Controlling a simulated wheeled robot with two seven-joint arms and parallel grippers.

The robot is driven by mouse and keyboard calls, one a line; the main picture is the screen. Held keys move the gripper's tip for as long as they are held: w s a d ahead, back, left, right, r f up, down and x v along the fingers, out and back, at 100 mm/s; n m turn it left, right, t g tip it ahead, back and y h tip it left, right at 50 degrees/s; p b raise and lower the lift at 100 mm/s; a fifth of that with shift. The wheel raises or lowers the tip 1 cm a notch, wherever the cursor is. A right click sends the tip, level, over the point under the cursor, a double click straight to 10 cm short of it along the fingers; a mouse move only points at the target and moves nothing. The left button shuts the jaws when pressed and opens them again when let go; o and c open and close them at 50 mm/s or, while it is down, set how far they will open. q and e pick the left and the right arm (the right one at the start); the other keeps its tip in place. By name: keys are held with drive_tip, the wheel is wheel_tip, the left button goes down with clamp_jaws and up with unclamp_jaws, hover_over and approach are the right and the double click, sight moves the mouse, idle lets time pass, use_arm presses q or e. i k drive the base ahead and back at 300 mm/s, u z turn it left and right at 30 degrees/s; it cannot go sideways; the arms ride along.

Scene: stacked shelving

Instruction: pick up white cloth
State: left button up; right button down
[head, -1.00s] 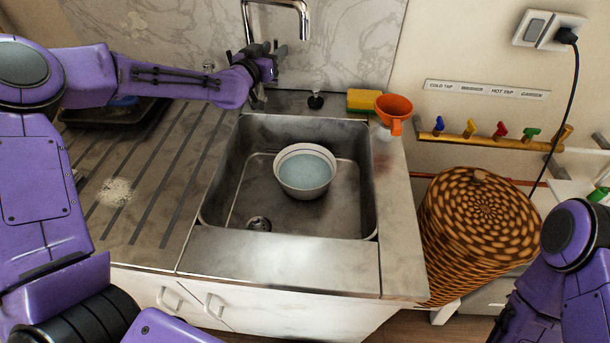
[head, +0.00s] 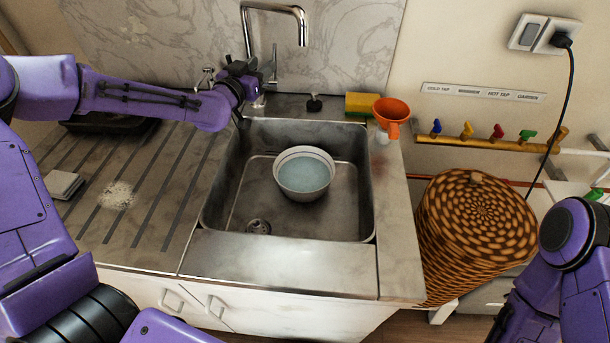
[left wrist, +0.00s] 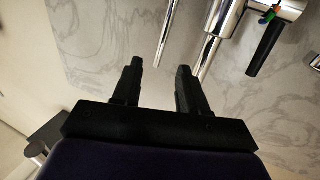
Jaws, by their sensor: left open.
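A small folded pale grey-white thing (head: 63,184), probably the white cloth, lies flat on the ribbed draining board at the far left, beside my left arm. My left gripper (head: 258,76) is in the air at the back left of the sink by the tap, well away from the cloth. In the left wrist view my left gripper (left wrist: 160,68) has its two black fingers apart with nothing between them. The cloth does not show there. My right arm shows at the lower right of the head view; its gripper cannot be made out.
The metal tap (head: 272,30) stands close to my left gripper. A white bowl (head: 303,190) sits in the sink (head: 240,200). A black tray (head: 105,122) lies at the back left. A yellow sponge (head: 358,104) and orange funnel (head: 392,110) are right of the tap.

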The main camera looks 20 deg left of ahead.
sight(61, 185)
drive_tip(key=k, duration=1.5)
